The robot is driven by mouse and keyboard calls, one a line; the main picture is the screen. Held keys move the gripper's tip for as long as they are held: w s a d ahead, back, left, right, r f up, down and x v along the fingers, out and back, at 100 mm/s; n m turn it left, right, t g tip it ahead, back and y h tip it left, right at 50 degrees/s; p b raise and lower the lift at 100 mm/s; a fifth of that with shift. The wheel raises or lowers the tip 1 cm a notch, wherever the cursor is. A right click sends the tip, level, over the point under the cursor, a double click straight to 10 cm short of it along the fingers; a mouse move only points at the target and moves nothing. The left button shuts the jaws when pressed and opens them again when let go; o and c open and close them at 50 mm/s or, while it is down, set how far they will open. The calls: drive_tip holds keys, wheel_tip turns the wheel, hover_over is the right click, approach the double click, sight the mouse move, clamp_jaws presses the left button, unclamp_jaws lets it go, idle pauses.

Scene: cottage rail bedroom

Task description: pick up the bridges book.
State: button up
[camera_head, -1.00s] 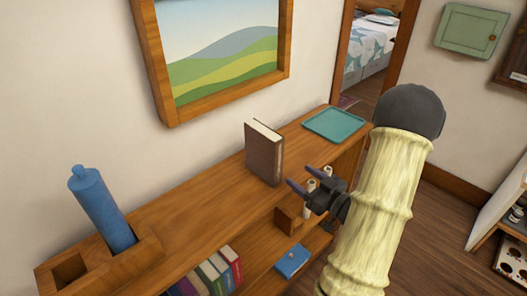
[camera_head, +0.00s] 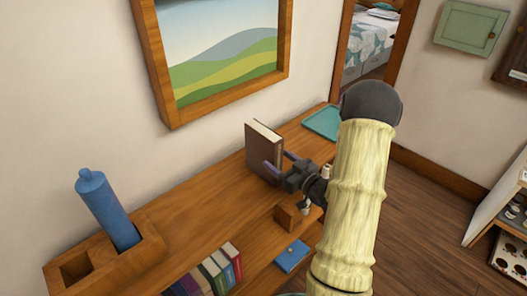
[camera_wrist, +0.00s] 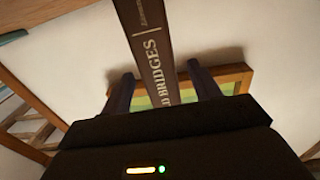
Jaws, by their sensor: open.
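The bridges book (camera_head: 262,150) is brown and stands upright on the wooden shelf top, below the framed picture. In the wrist view its dark spine (camera_wrist: 152,50) shows the word "BRIDGES" and runs down between the two fingers. My gripper (camera_head: 277,161) is open at the book's right front side, with its fingers pointing at the book. In the wrist view my gripper (camera_wrist: 165,84) has one finger on each side of the spine, with a gap visible on both sides. How deep the fingers reach along the book is hard to tell.
The wooden shelf (camera_head: 200,196) runs along the wall, with a blue bottle (camera_head: 107,208) in a wooden holder at left. A teal tray (camera_head: 322,121) lies beyond the book. Several books (camera_head: 217,270) and a blue book (camera_head: 292,256) sit on the lower shelf.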

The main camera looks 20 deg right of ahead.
sight(263, 153)
drive_tip(key=p+x, duration=0.1)
drive_tip(key=x, duration=0.2)
drive_tip(key=shift+w, duration=0.35)
drive_tip(key=shift+s+a, duration=0.1)
drive_tip(key=shift+a, duration=0.05)
drive_tip(key=shift+d, duration=0.25)
drive_tip(key=c, duration=0.5)
drive_tip(key=shift+a, duration=0.1)
drive_tip(key=c, duration=0.7)
drive_tip(key=shift+a, duration=0.1)
drive_tip(key=shift+c, duration=0.4)
